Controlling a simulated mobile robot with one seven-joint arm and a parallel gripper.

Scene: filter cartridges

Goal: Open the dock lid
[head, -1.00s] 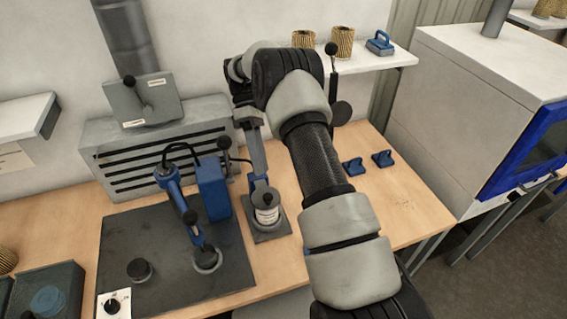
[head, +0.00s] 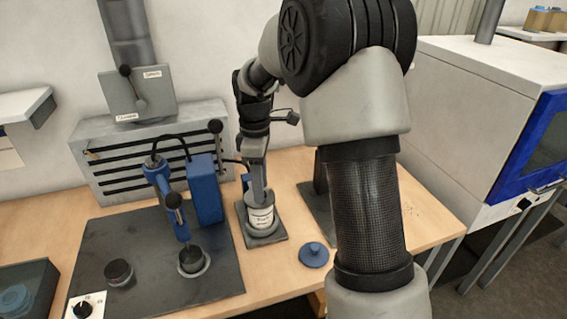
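No part here is marked as the dock, so I cannot tell for certain which lid is meant. A dark box (head: 40,292) with a see-through top and a blue round shape inside stands at the lower left, cut off by the picture edge. My gripper (head: 259,188) points down at a white-labelled canister (head: 262,219) on a small dark base plate (head: 265,240). Its fingers are small and partly merged with the canister's top, so whether they are open, shut or touching it is unclear. A blue round knobbed piece (head: 313,255) lies on the table right of the canister.
A blue lever-arm fixture (head: 208,190) stands on a dark mat (head: 110,245) left of my gripper, with two dark round pieces. A slotted grey box (head: 150,150) is behind. A white cabinet (head: 470,100) is at right. My arm hides the table's middle right.

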